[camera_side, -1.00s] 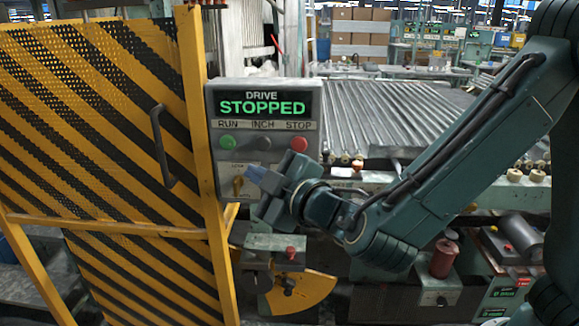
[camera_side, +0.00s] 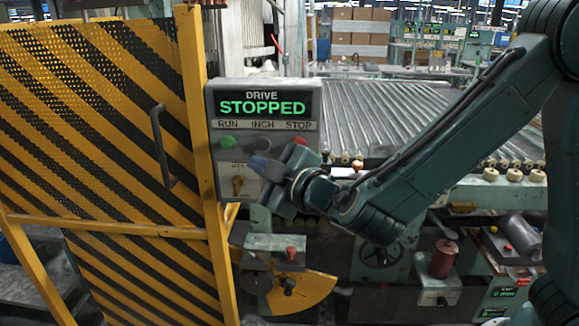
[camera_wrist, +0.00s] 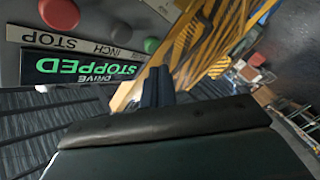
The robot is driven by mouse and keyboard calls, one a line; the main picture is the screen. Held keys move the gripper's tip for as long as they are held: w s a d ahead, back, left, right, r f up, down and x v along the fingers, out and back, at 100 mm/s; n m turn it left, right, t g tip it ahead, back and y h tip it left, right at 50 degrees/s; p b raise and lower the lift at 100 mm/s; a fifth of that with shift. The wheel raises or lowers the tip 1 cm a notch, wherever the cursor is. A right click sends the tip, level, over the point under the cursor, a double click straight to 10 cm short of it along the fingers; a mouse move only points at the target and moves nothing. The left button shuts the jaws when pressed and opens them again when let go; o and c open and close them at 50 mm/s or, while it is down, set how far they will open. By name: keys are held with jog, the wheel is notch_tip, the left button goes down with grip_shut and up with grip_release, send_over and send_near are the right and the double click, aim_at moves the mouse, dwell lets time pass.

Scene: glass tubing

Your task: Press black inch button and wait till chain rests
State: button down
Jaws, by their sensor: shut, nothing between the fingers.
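The control box (camera_side: 213,180) shows DRIVE STOPPED in green on its display (camera_side: 262,106). Below it are a green RUN button (camera_side: 227,143), the black INCH button (camera_side: 264,144) and a red STOP button (camera_side: 299,141). My gripper (camera_side: 261,163) is shut and empty, its tip just below the INCH button in the side view. Whether it touches the box face is unclear. In the wrist view the box appears upside down, with the black button (camera_wrist: 121,35) left of and above my shut fingers (camera_wrist: 158,85), apparently apart from them. I cannot make out a chain.
A yellow-and-black striped guard door (camera_side: 100,150) with a handle stands at left. A roller bed (camera_side: 380,115) lies behind. A red knob (camera_side: 291,253) sits below.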

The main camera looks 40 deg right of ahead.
aim_at(263, 143)
jog(key=shift+w+d, duration=1.9)
